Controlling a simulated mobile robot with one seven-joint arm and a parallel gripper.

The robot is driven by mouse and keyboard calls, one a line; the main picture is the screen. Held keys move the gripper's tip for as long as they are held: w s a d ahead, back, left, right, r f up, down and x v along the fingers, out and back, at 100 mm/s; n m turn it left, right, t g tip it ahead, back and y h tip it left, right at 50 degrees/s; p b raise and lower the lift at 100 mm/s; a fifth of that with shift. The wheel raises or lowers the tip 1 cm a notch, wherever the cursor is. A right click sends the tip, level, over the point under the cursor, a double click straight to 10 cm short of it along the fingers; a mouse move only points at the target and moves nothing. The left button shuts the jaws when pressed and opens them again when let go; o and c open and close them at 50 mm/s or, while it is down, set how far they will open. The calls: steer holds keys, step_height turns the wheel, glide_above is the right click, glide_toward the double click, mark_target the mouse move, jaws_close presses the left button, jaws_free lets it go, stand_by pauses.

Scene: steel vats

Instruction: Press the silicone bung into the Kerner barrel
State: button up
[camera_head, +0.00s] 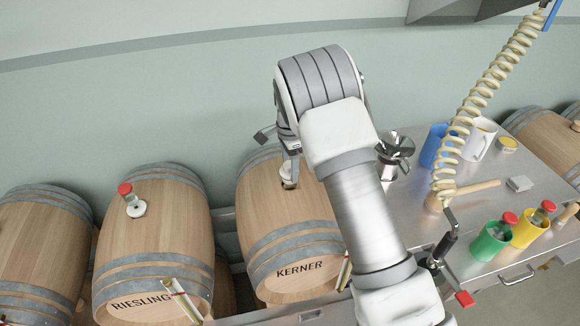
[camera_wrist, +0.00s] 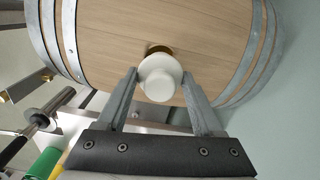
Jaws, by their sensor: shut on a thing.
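The Kerner barrel (camera_head: 300,215) lies on its side in the head view, its name on the front end; its staves (camera_wrist: 170,25) fill the top of the wrist view. My gripper (camera_wrist: 160,84) is shut on the white silicone bung (camera_wrist: 160,79), a finger at each side. In the head view my gripper (camera_head: 289,160) points down at the barrel's top, with the pale bung (camera_head: 288,182) just below it. A brown-gold rim of the bung hole (camera_wrist: 158,48) shows beyond the bung, which covers most of it. I cannot tell whether the bung touches the hole.
The Riesling barrel (camera_head: 150,245) stands to the left, with a red-topped glass piece in its bung. A steel table (camera_head: 415,205) on the right holds a mallet (camera_head: 465,193), mugs and a green cup (camera_head: 490,243). A coiled hose (camera_head: 490,80) hangs above it.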

steer(key=shift+f+b, duration=1.45)
steer(key=shift+f, duration=0.8)
steer(key=shift+s, duration=0.1)
steer(key=o, duration=1.3)
steer(key=shift+f, duration=0.1)
steer(key=shift+o, duration=0.3)
steer(key=shift+s+f, duration=0.1)
steer(key=shift+d, duration=0.1)
step_height(320, 180, up, 18)
steer(key=shift+w+r+b, duration=0.2)
steer(key=shift+w+b, duration=0.1)
steer(key=shift+b, duration=0.15)
steer(key=shift+s, duration=0.1)
